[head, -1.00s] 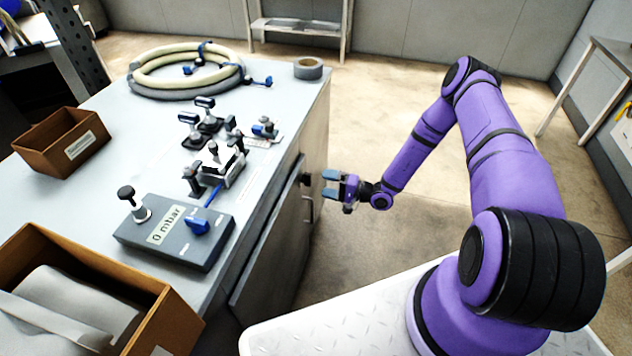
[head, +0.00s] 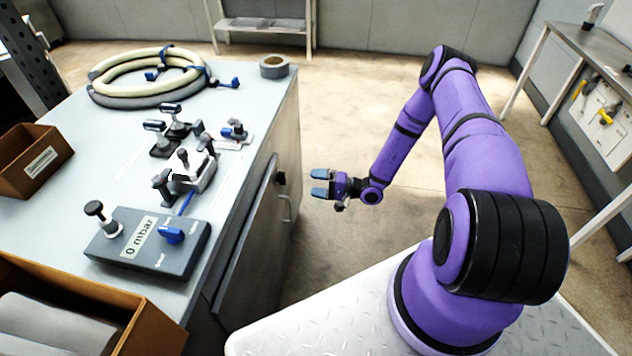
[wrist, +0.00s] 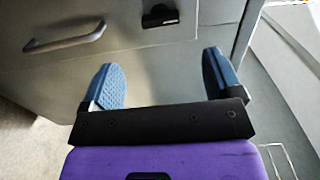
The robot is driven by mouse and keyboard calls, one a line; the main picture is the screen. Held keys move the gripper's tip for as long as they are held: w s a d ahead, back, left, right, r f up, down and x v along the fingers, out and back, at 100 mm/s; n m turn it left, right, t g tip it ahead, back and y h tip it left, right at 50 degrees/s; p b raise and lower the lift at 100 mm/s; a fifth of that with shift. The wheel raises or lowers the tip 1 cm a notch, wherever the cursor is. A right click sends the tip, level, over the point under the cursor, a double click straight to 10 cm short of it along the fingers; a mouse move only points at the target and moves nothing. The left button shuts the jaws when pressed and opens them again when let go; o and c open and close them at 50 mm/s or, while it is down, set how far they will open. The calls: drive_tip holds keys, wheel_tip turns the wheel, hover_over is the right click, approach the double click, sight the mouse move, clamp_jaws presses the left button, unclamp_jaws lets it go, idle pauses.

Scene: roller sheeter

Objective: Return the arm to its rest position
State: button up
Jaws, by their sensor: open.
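My gripper (head: 320,182) is at the end of my purple arm, beside the right side of the grey workbench in the head view. Its two blue fingertips point left toward the bench's cabinet front. In the wrist view my gripper (wrist: 164,85) is open, with its fingers apart and nothing between them. The cabinet front (wrist: 190,55) lies beyond the fingertips, with a metal bar handle (wrist: 65,38) at the upper left and a black latch (wrist: 160,16) at the top.
The workbench (head: 75,180) carries a pressure box (head: 150,242), several clamps and valves, a coiled hose (head: 150,75), a tape roll (head: 274,66) and brown bins (head: 30,160). A side table (head: 570,45) stands at the right. Open floor (head: 350,110) lies behind my arm.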

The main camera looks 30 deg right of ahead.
drive_tip(key=shift+r, duration=0.15)
drive_tip(key=s+a+r+n+g+h, duration=0.1)
drive_tip(key=s+r+n+g+h, duration=0.2)
drive_tip(key=r, duration=0.9)
drive_tip(key=s+a+r+n+g, duration=0.1)
drive_tip(key=a+r+n+g, duration=0.3)
drive_tip(key=r, duration=0.8)
drive_tip(key=s+d+r+n+g+h, duration=0.1)
drive_tip(key=s+r+n+g+h, duration=0.3)
drive_tip(key=r, duration=0.8)
drive_tip(key=s+d+r+m+t+h, duration=0.2)
drive_tip(key=s+r+m+t+h, duration=0.2)
drive_tip(key=s+r, duration=1.7)
drive_tip(key=s+t+h, duration=0.1)
drive_tip(key=s+h, duration=0.1)
drive_tip(key=h, duration=0.1)
drive_tip(key=shift+s+d+t+h, duration=0.2)
drive_tip(key=shift+t+h, duration=0.1)
